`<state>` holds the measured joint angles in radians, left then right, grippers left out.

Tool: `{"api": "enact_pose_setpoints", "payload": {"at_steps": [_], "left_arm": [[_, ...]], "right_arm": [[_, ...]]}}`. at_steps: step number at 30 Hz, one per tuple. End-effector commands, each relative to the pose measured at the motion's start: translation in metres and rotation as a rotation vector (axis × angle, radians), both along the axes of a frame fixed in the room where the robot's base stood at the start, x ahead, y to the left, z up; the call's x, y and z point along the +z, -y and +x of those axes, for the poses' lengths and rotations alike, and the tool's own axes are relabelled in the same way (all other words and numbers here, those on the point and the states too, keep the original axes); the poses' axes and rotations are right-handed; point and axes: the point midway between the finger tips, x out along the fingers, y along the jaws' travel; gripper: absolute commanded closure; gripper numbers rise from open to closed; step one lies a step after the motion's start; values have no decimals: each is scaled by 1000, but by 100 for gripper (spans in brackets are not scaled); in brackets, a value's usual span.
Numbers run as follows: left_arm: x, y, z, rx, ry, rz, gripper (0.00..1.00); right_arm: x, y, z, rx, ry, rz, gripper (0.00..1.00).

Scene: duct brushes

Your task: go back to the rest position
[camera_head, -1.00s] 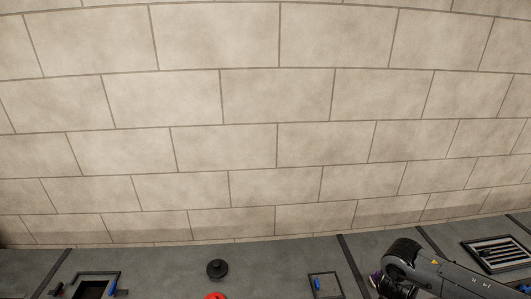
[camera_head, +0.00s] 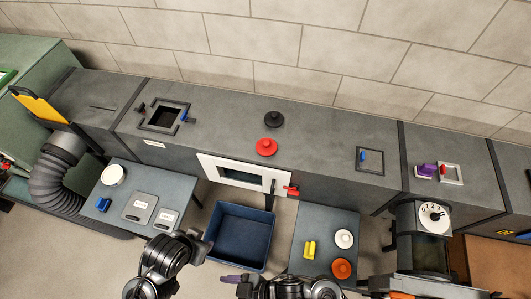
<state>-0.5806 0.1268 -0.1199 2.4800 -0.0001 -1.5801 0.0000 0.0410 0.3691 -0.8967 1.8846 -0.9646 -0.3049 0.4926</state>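My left gripper (camera_head: 198,246) is at the bottom, left of centre, in front of the blue bin; its fingers are small and dark, so I cannot tell whether they are open. My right gripper (camera_head: 247,287) is at the bottom edge, pointing left, partly cut off.
A blue bin (camera_head: 268,215) stands between a left table (camera_head: 122,178) and a right table (camera_head: 305,218). A ribbed hose (camera_head: 55,185) is at left.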

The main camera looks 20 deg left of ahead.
Motion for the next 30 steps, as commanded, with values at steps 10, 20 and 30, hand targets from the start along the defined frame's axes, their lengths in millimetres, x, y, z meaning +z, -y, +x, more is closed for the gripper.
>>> {"api": "enact_pose_setpoints", "payload": {"at_steps": [10,20,30], "left_arm": [[0,2,0,7,1,-10,57],[0,3,0,8,0,-11,57],[52,1,0,3,-5,-3,57]], "right_arm": [[29,113,117,-900,-42,-214,33],[55,310,139,-1399,-142,-621,33],[103,334,102,-1342,-263,-832,33]]}}
